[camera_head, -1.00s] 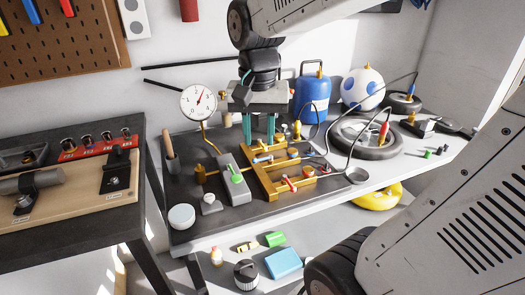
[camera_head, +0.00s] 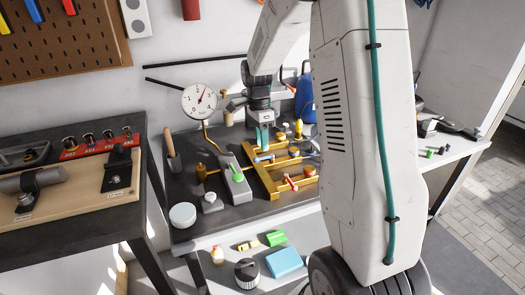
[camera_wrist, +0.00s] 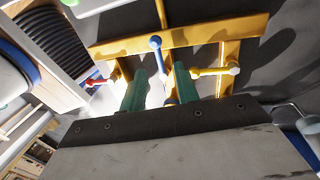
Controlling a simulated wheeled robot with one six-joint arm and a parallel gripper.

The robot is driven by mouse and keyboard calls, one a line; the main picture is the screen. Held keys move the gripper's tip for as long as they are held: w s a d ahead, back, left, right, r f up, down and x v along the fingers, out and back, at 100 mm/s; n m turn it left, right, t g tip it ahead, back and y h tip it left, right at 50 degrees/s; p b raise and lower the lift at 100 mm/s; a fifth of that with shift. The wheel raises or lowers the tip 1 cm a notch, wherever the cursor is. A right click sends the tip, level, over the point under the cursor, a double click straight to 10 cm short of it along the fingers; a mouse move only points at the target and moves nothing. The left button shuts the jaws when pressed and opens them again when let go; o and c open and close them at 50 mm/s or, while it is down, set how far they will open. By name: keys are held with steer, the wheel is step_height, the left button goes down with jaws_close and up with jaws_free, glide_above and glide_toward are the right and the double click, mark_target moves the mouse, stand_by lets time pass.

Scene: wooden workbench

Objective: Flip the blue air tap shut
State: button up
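The blue air tap (camera_head: 262,158) sits on the yellow manifold (camera_head: 262,182) on the dark bench mat. In the wrist view its blue lever (camera_wrist: 156,45) has a round knob and stands in line with the gap between my fingers. My gripper (camera_head: 262,137) hangs just above and behind the blue tap, teal fingers pointing down. In the wrist view my gripper (camera_wrist: 160,85) is open, its fingers apart with nothing clamped. I cannot tell whether a finger touches the lever. The red tap (camera_head: 289,183) is nearer the front of the manifold.
A grey block with a green switch (camera_head: 237,172) stands left of the manifold. A pressure gauge (camera_head: 200,100) rises behind it. A yellow-handled tap (camera_wrist: 230,69) lies right of the blue lever in the wrist view. My arm hides the right part of the bench.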

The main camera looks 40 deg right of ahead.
mark_target(264, 158)
steer(key=shift+s+a+f, duration=0.1)
steer(key=shift+s+f, duration=0.1)
steer(key=shift+f, duration=0.7)
steer(key=shift+s+a+f, duration=0.1)
steer(key=shift+s+f, duration=0.05)
steer(key=shift+f, duration=0.75)
jaws_close()
